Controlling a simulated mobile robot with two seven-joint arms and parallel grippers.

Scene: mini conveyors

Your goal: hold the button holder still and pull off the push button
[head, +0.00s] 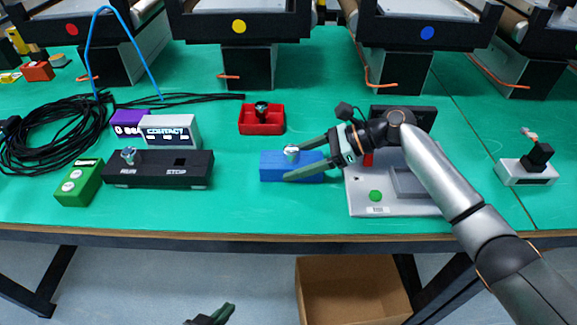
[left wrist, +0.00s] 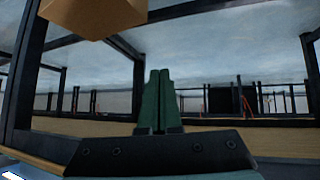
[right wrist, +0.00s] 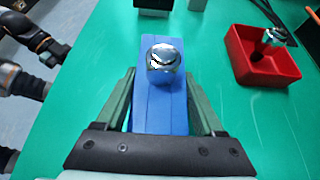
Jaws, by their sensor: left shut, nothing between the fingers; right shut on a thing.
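The button holder is a blue block (head: 272,168) on the green table; it also shows in the right wrist view (right wrist: 160,115). A chrome push button (head: 291,151) stands upright on its top, and its domed head shows in the right wrist view (right wrist: 164,60). My right gripper (head: 305,160) is shut on the blue holder, one finger along each side, with the button between and above the fingers. My left gripper (head: 222,313) is below the table's front edge in the head view, away from the holder. Its fingers are together and empty in the left wrist view (left wrist: 157,100).
A red tray (head: 262,127) with a small metal-topped part sits behind the holder. A black RUN/STOP box (head: 150,171) and a green box (head: 79,185) stand to the left. A grey panel (head: 360,195) lies right, under my right arm. A cardboard box (head: 350,290) is below.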

